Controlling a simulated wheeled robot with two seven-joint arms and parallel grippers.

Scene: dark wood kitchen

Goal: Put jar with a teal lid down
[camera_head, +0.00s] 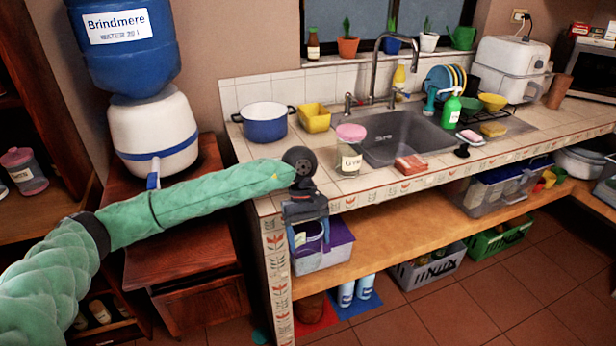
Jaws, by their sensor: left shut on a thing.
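My left gripper (307,222) points down in front of the counter's front left corner, below the level of the countertop. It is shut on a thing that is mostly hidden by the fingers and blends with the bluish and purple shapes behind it. I take this to be the jar, but I cannot make out its teal lid. Another jar (351,163), clear with a pink lid and a white label, stands upright on the tiled counter (300,150) right of my left wrist. My right gripper is not in view.
A blue pot (265,128), a yellow container (314,118) and a red-brown block (411,165) stand on the counter near the sink (405,140). Below, the wooden shelf (390,235) has bare room right of a purple-and-white box (325,254). A water dispenser (153,130) stands left.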

